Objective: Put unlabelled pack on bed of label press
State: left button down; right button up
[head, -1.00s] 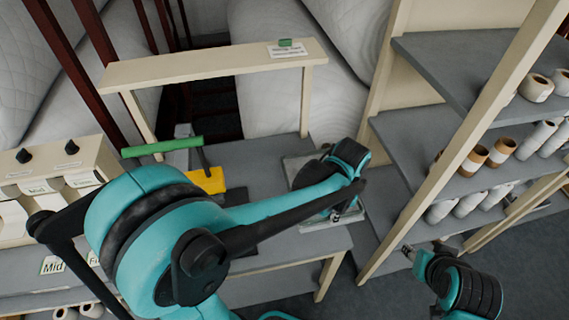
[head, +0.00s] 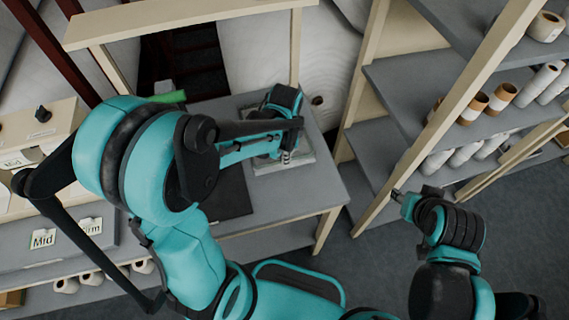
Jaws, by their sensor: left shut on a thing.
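My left gripper (head: 287,156) is over the grey tray (head: 305,167) at the right end of the bench. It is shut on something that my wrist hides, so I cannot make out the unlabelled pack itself. The green handle (head: 172,97) of the label press shows behind my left arm. The rest of the press, with its bed, is mostly hidden by that arm. My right gripper (head: 402,198) hangs over the floor right of the bench, empty as far as I see, and its jaw opening is unclear.
A dark mat (head: 232,192) lies on the grey bench (head: 318,193) left of the tray. A beam (head: 190,17) spans above the bench. Shelves (head: 395,95) with white and brown rolls stand at right. A bin unit with a "Mid" label (head: 43,238) is at left.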

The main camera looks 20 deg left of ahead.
pick_arm(q)
notch_tip(320, 180, down, 4)
jog(key=shift+f+b, duration=0.1)
jog(key=shift+b, duration=0.7)
jog(key=c, duration=2)
grip_release()
jog(key=shift+c, duration=0.2)
jog(key=o, duration=0.4)
